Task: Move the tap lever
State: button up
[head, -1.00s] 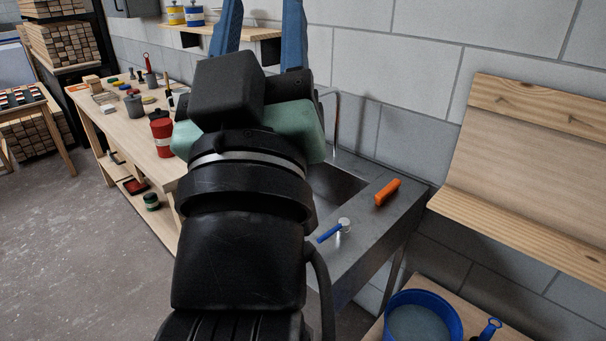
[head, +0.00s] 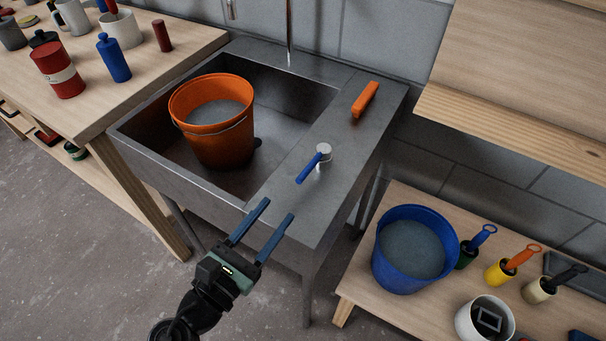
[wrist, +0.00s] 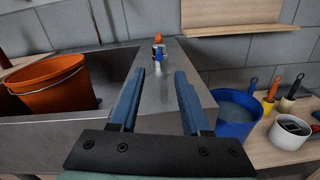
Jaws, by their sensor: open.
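The tap lever (head: 311,167) is a blue bar on a pale round knob (head: 323,152), standing on the metal sink's right-hand ledge. The bar points toward the front left. In the wrist view the blue lever (wrist: 159,53) is small, ahead and between my fingers. My gripper (head: 280,209) is open and empty, at the sink's front edge, short of the lever and not touching it. Its two blue fingers also show in the wrist view (wrist: 159,75). The tap spout (head: 290,30) rises at the back of the sink.
An orange bucket (head: 223,140) with greyish contents stands in the sink basin. An orange handle-like object (head: 365,99) lies behind the lever on the ledge (head: 345,125). A blue bucket (head: 389,262) and several brushes stand on a low wooden table at right. A wooden shelf (head: 500,115) juts out above it.

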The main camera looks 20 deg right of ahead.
aim_at(303, 174)
jog(key=x, duration=1)
jog(key=shift+w+d, duration=0.3)
grip_shut()
dwell(0.9)
